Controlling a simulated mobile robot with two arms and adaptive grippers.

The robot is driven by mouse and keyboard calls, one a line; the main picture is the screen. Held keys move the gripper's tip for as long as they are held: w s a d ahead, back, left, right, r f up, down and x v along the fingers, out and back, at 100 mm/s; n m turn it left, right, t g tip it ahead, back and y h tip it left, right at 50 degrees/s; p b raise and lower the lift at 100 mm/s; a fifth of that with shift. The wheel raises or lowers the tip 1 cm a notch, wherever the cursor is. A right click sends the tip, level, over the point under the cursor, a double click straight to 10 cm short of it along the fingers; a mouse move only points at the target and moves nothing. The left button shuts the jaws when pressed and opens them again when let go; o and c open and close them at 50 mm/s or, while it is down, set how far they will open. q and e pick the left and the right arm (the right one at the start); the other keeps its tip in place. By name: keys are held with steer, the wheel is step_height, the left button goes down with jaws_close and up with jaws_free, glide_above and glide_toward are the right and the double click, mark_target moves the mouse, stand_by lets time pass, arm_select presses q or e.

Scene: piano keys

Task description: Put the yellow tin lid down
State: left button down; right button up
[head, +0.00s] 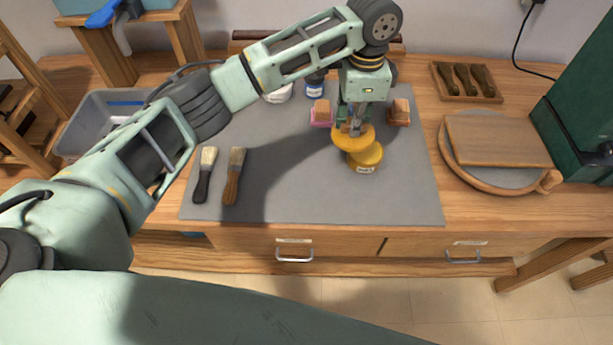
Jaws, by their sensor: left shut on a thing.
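My left gripper (355,127) points down over the grey mat and is shut on the yellow tin lid (347,141). The lid is a round yellow disc. Just in front of it and a little to the right, a short yellow tin (366,157) with a pale label stands on the mat. The lid overlaps the back left of the tin in the picture; I cannot tell whether they touch. The gripper's fingers hide part of the lid. My right gripper is not in view.
The grey mat (300,197) is clear in front of the tin. Two brushes (234,175) lie at its left. Small blocks (399,112) flank the gripper, with jars (314,86) behind. A wooden board (497,140) lies at right, a grey bin (95,120) at left.

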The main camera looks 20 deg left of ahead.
arm_select(q)
steer(key=shift+w+d+f+m, duration=0.2)
steer(key=shift+d+m, duration=0.05)
steer(key=shift+m, duration=0.15)
steer(key=shift+s+a+f, duration=0.15)
steer(key=shift+a+f, duration=0.05)
steer(key=shift+a, duration=0.05)
steer(key=s+a+f+p, duration=0.1)
steer(key=s+a+f, duration=0.1)
steer(key=a, duration=0.1)
steer(key=s+a+f+p, duration=0.1)
steer(key=s+a+f, duration=0.1)
steer(key=a, duration=0.1)
steer(key=s+a+f+p, duration=0.1)
steer(key=s+a+f, duration=0.1)
steer(key=shift+s+a+f, duration=0.15)
steer(key=shift+s+a, duration=0.05)
steer(key=shift+a, duration=0.2)
steer(key=shift+s+f, duration=0.1)
steer(key=shift+f, duration=0.1)
step_height(320, 180, down, 3)
steer(key=shift+a+f+p, duration=0.1)
steer(key=shift+f+p, duration=0.05)
steer(key=shift+p, duration=0.3)
steer(key=shift+f, duration=0.3)
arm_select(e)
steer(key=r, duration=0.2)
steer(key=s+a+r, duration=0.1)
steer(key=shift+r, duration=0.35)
